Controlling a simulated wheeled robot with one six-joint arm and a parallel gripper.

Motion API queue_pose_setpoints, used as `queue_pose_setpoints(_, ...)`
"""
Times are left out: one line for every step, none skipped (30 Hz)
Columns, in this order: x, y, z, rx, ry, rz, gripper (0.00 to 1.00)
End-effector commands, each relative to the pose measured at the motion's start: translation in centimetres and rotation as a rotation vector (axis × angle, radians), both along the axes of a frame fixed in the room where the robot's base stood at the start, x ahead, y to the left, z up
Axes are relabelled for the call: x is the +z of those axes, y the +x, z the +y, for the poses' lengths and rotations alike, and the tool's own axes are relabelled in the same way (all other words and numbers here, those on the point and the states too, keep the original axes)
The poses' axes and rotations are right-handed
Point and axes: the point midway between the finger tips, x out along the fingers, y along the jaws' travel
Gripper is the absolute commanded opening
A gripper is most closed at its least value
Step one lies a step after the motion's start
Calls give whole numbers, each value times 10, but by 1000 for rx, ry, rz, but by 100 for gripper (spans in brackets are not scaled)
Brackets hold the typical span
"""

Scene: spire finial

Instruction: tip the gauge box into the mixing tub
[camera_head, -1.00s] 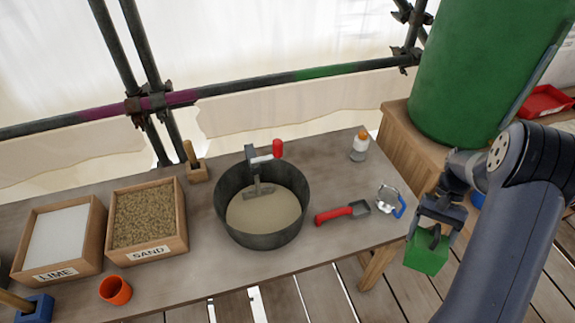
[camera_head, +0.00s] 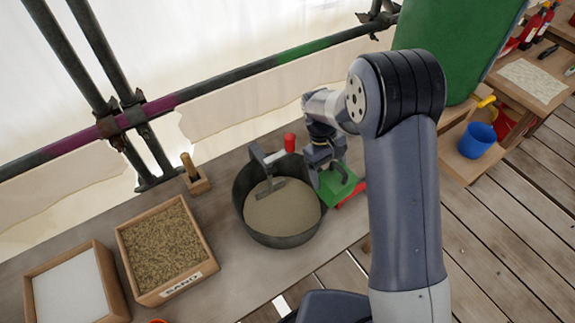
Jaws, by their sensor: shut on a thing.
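The mixing tub (camera_head: 278,240) is a dark round tub on the bench in the middle of the head view. The green gauge box (camera_head: 337,186) is at the tub's right side. My gripper (camera_head: 328,168) is shut on it from above. The box looks tilted, but its contents are hidden from this angle. Whether it touches the tub's rim or the bench cannot be told. My arm hides the bench to the right.
A sand box (camera_head: 163,253) and a white-filled box (camera_head: 72,288) stand on the left of the bench. A green barrel (camera_head: 440,45) and a blue bucket (camera_head: 477,140) are at the right. A scaffold rail runs behind.

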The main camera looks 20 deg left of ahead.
Motion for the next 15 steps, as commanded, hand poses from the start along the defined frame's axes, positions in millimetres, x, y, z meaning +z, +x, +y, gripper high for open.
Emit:
queue_pose_setpoints(9, -8, 23, 100, 18, -15, 51)
queue_pose_setpoints(11, -11, 34, 155, 30, -22, 51)
queue_pose_setpoints(14, -16, 48, 225, 44, -28, 51)
queue_pose_setpoints(16, -20, 58, 275, 55, -33, 51)
queue_pose_setpoints(18, -24, 67, 320, 66, -36, 51)
queue_pose_setpoints(20, -29, 77, 373, 78, -40, 51)
queue_pose_setpoints(22, -32, 84, 407, 86, -44, 51)
queue_pose_setpoints(23, -35, 90, 438, 93, -44, 51)
queue_pose_setpoints(24, -38, 96, 470, 102, -45, 51)
queue_pose_setpoints(25, -40, 100, 490, 106, -46, 51)
queue_pose_setpoints(25, -42, 103, 505, 111, -47, 51)
queue_pose_setpoints(26, -43, 105, 520, 118, -48, 51)
queue_pose_setpoints(26, -44, 106, 526, 123, -50, 51)
queue_pose_setpoints(26, -44, 106, 530, 130, -52, 51)
queue_pose_setpoints(26, -44, 106, 533, 143, -56, 51)
